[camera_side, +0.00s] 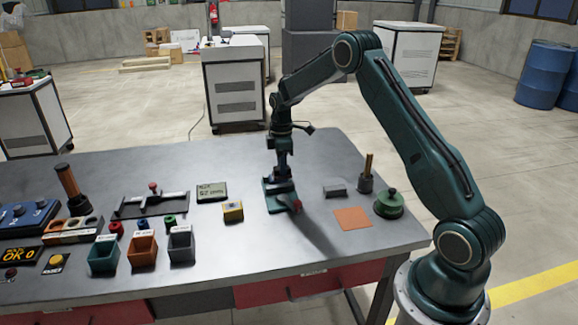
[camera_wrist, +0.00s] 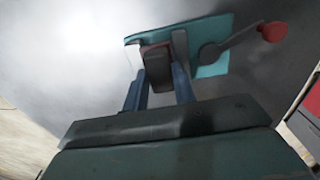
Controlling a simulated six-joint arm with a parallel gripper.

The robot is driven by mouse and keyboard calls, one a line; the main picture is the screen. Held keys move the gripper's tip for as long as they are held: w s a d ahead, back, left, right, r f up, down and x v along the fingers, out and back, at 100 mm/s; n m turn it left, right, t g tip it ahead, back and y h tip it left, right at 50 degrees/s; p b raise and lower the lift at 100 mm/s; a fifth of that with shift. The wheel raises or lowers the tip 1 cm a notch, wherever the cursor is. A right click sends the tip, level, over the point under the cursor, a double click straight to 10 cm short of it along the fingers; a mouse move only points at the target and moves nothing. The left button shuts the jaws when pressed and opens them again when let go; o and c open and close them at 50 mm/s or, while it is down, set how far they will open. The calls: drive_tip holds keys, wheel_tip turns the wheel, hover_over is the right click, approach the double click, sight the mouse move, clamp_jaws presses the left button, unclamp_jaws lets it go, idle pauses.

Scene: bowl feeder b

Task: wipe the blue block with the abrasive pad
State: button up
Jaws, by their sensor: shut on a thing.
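My gripper (camera_side: 279,180) points down over a teal clamp fixture (camera_side: 273,207) on the table. In the wrist view its two blue fingers (camera_wrist: 160,85) are shut on a dark reddish-brown piece (camera_wrist: 156,62), which looks like the abrasive pad. That piece is at the teal plate (camera_wrist: 208,68), beside an upright grey jaw; I cannot tell whether it touches the plate. The fixture's lever ends in a red knob (camera_wrist: 273,32), also visible in the side view (camera_side: 297,206). I cannot make out the blue block; the gripper and held piece hide part of the fixture.
A grey block (camera_side: 335,191), an orange square (camera_side: 352,218), a green round container (camera_side: 388,205) and a wooden-handled tool (camera_side: 367,178) stand right of the fixture. A yellow block (camera_side: 232,211) lies left. Several open bins (camera_side: 143,252) stand further left. The table's front middle is clear.

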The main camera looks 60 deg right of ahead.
drive_tip(key=shift+s+d, duration=0.65)
drive_tip(key=w+a, duration=0.4)
drive_tip(key=shift+w+a, duration=0.2)
wheel_tip(320, 180, up, 8)
drive_tip(key=shift+s+d+r, duration=0.1)
drive_tip(key=shift+s+d, duration=0.05)
idle(0.6)
